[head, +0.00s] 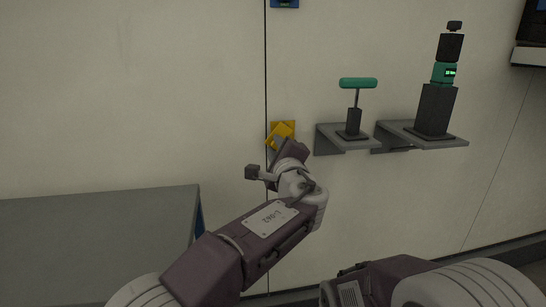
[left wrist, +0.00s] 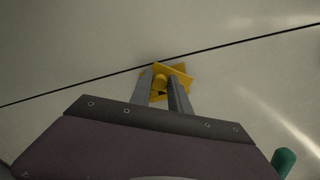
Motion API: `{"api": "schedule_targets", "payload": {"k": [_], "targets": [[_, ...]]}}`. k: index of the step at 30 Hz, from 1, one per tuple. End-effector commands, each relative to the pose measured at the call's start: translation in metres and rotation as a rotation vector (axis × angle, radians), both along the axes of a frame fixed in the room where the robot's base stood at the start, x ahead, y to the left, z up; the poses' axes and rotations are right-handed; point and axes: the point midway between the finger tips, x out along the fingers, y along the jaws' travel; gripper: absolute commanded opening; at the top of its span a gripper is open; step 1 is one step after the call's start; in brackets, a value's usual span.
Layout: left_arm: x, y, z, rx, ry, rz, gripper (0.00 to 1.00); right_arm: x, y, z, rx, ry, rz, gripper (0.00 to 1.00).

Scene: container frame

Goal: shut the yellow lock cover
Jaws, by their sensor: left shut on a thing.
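The yellow lock cover (head: 283,130) is on the pale wall, beside the dark vertical seam, in the middle of the head view. It looks like a small yellow plate with a tilted yellow piece in front. In the left wrist view the yellow lock cover (left wrist: 177,72) shows at the fingertips. My left gripper (left wrist: 162,82) is shut on a yellow part of it, with one finger on each side. In the head view my left gripper hides the lower part of the cover. My right gripper is not in view; only part of my right arm shows at the bottom.
Right of the cover, a grey shelf (head: 325,140) bears a green-handled device (head: 357,84). Another grey shelf (head: 455,142) bears a dark device (head: 436,106) with a green band. A grey table (head: 100,235) stands at the left. A blue item (head: 284,3) is on the wall above.

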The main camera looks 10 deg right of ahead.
Motion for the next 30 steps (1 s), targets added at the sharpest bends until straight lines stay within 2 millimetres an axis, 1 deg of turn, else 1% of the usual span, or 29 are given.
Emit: {"api": "schedule_targets", "payload": {"k": [1,3,12,21,30], "targets": [[0.000,-0.002,-0.007,-0.043,-0.002,-0.002,0.00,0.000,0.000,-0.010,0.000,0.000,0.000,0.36],[0.000,-0.005,-0.008,-0.109,-0.001,-0.002,0.00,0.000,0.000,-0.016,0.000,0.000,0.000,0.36],[0.000,-0.016,-0.011,-0.380,0.000,-0.003,0.00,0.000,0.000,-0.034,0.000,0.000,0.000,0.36],[0.000,-0.025,-0.011,-0.580,0.000,-0.003,0.00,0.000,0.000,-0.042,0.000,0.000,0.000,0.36],[0.000,-0.029,-0.010,-0.681,-0.001,-0.003,0.00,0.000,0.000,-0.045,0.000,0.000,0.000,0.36]]}}
